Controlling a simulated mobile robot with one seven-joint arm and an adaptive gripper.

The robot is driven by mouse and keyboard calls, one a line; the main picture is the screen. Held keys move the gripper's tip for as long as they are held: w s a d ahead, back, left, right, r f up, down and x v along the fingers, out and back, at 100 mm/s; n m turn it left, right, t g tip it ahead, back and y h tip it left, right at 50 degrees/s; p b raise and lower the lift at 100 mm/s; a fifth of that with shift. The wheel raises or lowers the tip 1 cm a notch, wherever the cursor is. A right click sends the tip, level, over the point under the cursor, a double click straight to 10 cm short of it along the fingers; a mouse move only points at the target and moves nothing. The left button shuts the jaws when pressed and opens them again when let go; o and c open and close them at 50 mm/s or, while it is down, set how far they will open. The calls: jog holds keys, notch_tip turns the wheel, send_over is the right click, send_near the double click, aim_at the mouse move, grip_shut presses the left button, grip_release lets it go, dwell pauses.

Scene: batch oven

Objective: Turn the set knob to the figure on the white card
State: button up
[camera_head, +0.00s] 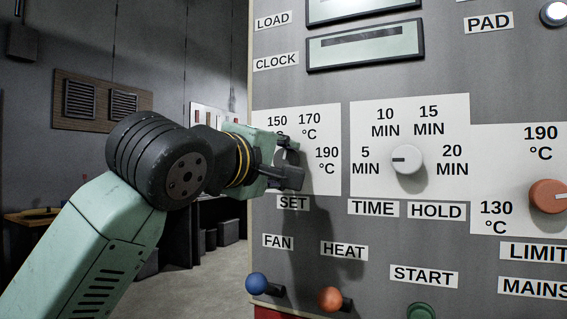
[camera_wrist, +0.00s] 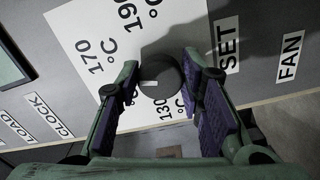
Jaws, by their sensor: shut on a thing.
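The set knob (camera_head: 288,157) is dark and round, on a white dial plate (camera_head: 325,180) above the SET label. In the wrist view the knob (camera_wrist: 163,72) sits between the two jaws of my gripper (camera_wrist: 160,84), which are shut on its sides. The knob's white mark points left in that view, toward the side with 170 and the partly hidden 150; I cannot tell the exact figure. My gripper (camera_head: 282,165) covers part of the knob and dial in the head view. I cannot make out a white card with a single figure.
A white time knob (camera_head: 407,159) is to the right, and an orange limit knob (camera_head: 548,196) is farther right. Below are a blue fan lever (camera_head: 257,284), an orange heat lever (camera_head: 330,299) and a green start button (camera_head: 421,311). Open floor lies left of the panel.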

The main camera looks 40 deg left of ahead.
jog(key=shift+f+m, duration=0.1)
jog(key=shift+m, duration=1.1)
jog(key=o, duration=1.1)
jog(key=shift+o, duration=0.2)
jog(key=v, duration=1.2)
